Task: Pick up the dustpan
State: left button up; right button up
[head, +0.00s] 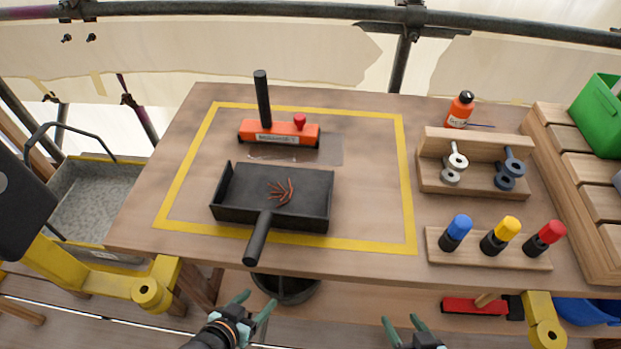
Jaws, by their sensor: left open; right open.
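The black dustpan (310,209) lies on the wooden table inside the yellow taped frame. Its handle (258,239) points toward me and reaches over the yellow front line near the table's edge. Several thin reddish-brown pieces (281,191) lie in the pan. My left gripper (247,304) is open and empty, below and in front of the table edge, a little short of the handle's end. My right gripper (402,322) is open and empty at the bottom of the view, right of the dustpan and apart from it.
An orange tool with a black upright handle (278,133) stands behind the dustpan. A wooden rack with grey rings (433,186), an orange bottle (460,110) and a block with blue, yellow and red-capped pegs (490,262) stand at the right. A dark bucket (287,290) is under the front edge.

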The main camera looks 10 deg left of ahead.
aim_at(265, 197)
jog(key=u, duration=0.6)
jog(key=k+j, duration=0.55)
jog(key=i+l, duration=0.1)
jog(key=l, duration=0.15)
jog(key=i+l, duration=0.15)
jog(key=l, duration=0.15)
jog(key=u, duration=0.05)
